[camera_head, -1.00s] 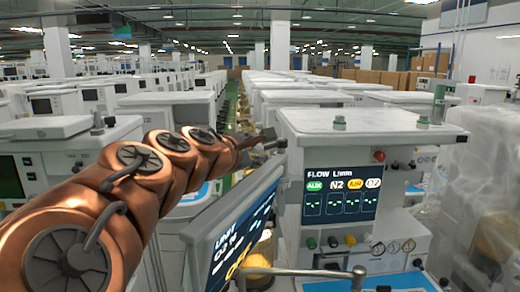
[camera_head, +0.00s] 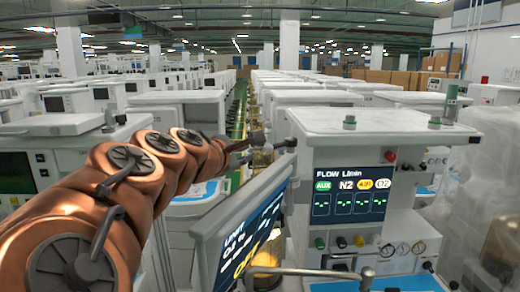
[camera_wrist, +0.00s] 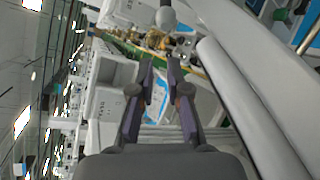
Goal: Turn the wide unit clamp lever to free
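My gripper (camera_head: 262,143) is at the end of my copper arm, small and partly unclear in the head view, left of the near cart's top. In the wrist view my gripper (camera_wrist: 162,68) has its two dark fingers apart, with nothing held between them. A grey rounded knob on a short stem (camera_wrist: 167,17) lies beyond the fingertips, apart from them. I cannot tell for certain whether it is the clamp lever. I see no label naming the wide unit or a free position.
The near cart (camera_head: 375,123) carries a flow display (camera_head: 350,195). A tilted screen (camera_head: 245,235) stands below my arm. A grey bar (camera_head: 310,271) crosses the lower front. Plastic-wrapped equipment (camera_head: 490,200) stands at right. Rows of carts fill the background, with a narrow aisle (camera_head: 237,110).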

